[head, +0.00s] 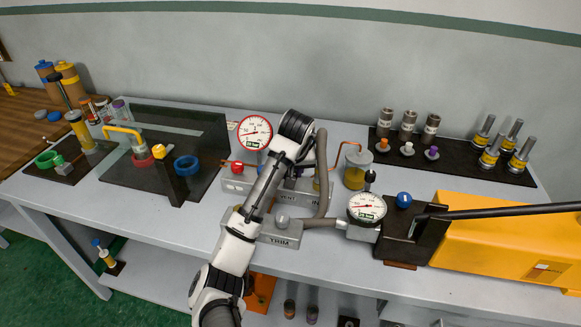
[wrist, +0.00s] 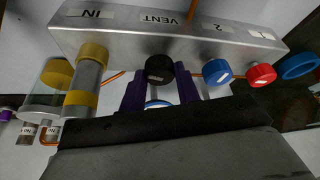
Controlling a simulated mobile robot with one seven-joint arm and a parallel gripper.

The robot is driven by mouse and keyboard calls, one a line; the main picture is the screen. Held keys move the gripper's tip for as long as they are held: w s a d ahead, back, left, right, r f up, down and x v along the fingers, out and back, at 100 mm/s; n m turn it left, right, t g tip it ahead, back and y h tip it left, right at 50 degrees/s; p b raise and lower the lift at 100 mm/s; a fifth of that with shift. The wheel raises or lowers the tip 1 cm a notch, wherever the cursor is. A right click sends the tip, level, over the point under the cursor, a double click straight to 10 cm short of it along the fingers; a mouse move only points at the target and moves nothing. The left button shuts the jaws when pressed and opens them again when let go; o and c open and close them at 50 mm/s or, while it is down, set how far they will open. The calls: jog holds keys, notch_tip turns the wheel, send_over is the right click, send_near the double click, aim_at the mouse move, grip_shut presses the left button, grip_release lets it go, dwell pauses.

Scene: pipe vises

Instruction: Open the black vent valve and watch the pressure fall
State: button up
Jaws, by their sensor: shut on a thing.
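The black vent valve knob (wrist: 160,69) sits under the VENT label on the grey valve block (wrist: 120,28) in the wrist view. My gripper (wrist: 160,84) has its purple fingers on either side of the knob and is shut on it. In the head view my arm hides the knob and fingers; the block's front (head: 287,196) partly shows. A red-rimmed gauge (head: 255,132) stands behind the block, and a second gauge (head: 367,207) stands to the right. Both have red needles, but their numbers are too small to read.
A blue knob (wrist: 216,72) and a red knob (wrist: 261,74) sit close beside the vent knob. A yellow-banded cylinder (wrist: 86,80) is on its other side. A TRIM block (head: 285,233) lies in front, and a yellow pump (head: 490,235) fills the bench's right.

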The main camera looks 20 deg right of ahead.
jog(key=shift+n+y+p, duration=0.3)
jog(key=shift+n, duration=0.3)
jog(key=o, duration=1)
jog(key=v, duration=1.4)
jog(key=shift+f, duration=0.1)
